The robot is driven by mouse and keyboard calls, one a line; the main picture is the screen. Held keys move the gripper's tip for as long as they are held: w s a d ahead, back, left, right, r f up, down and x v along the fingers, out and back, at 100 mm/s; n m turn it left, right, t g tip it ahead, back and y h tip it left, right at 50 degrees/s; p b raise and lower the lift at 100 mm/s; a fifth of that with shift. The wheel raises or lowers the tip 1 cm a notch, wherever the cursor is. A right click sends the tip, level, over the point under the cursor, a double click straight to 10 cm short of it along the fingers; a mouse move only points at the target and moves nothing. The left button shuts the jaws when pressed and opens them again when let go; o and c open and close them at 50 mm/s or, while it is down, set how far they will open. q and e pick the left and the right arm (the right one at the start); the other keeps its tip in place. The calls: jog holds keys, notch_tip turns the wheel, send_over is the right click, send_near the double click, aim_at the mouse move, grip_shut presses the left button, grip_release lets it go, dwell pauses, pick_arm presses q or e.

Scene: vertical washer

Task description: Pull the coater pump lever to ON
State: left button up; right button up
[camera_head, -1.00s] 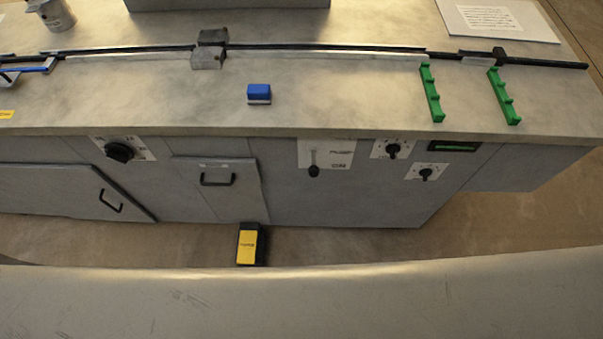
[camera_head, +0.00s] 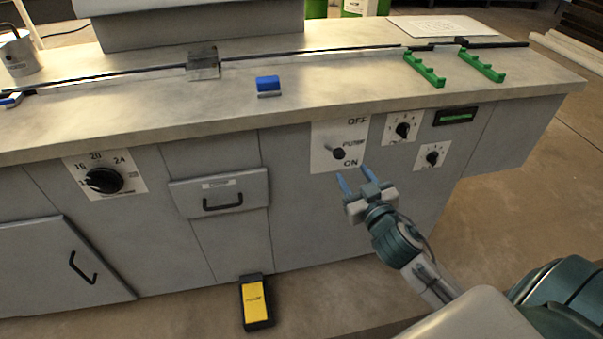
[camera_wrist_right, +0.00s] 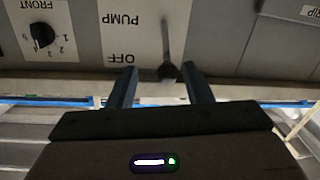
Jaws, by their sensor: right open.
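The pump panel (camera_head: 325,132) is a white plate on the cabinet front, with OFF at its top and ON at its bottom. The pump lever (camera_head: 338,153) has a dark round knob, seen between the PUMP and ON words. My right gripper (camera_head: 356,175) is open and empty, just below and right of the knob in the head view. In the right wrist view the picture is upside down; the lever (camera_wrist_right: 166,50) points toward the gap between the open fingers (camera_wrist_right: 162,84), its knob beside the OFF word. Contact is not visible. My left gripper is not in view.
A drawer (camera_head: 222,192) and a large dial (camera_head: 104,180) are to the left. The counter edge (camera_head: 300,120) overhangs above. A yellow pedal (camera_head: 255,303) stands on the floor.

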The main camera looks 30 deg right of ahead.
aim_at(333, 150)
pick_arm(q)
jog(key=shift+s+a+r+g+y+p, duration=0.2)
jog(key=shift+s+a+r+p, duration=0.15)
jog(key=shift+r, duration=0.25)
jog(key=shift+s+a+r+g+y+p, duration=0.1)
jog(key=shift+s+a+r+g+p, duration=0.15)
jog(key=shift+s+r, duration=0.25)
pick_arm(e)
jog(key=w, duration=0.3)
jog(key=w+r, duration=0.1)
jog(key=w, duration=0.6)
jog(key=shift+w+d+r, duration=0.15)
jog(key=shift+r, duration=0.05)
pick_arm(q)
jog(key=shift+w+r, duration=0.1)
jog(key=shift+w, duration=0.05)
pick_arm(e)
grip_shut()
